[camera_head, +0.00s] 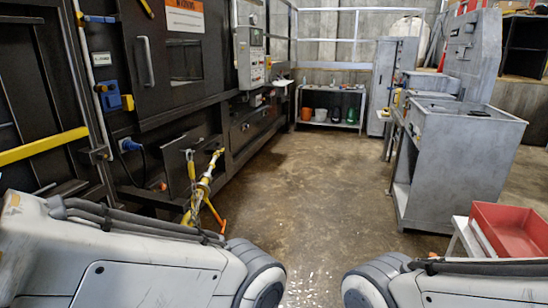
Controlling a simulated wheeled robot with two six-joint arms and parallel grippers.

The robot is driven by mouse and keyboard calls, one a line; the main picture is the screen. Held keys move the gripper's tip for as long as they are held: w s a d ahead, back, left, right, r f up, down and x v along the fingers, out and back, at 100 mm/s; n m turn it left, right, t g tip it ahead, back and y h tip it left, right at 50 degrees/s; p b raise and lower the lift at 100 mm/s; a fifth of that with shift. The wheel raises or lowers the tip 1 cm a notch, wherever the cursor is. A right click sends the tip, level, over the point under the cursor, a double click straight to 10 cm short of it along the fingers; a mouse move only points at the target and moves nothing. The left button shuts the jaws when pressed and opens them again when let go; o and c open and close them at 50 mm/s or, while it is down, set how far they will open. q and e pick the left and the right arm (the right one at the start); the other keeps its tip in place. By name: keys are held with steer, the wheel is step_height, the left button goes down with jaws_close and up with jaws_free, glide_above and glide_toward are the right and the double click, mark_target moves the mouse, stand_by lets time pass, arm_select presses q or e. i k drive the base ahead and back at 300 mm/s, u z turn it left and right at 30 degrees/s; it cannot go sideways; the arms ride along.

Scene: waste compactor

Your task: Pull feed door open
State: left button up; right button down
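The feed door (170,95) is a black panel on the dark machine at the left, with a small window and an orange-topped warning sign above the window. Its vertical grey handle (145,61) is on the left side of the door. The door looks closed, flush with the machine front. My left arm comes in at the bottom left and my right arm at the bottom right. Only their grey links and rounded joints show. Both grippers are out of view, so I cannot see whether they hold anything. Neither visible arm part touches the door.
A grey control box (250,65) is right of the door. A yellow rail (42,146) is at left. A grey metal cabinet (452,165) and red tray (512,231) stand right. The wet middle floor is clear.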

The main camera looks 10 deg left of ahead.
mark_target(186, 16)
steer(key=i, duration=2.95)
steer(key=u, duration=0.4)
steer(key=i, duration=0.8)
steer(key=u, duration=1.35)
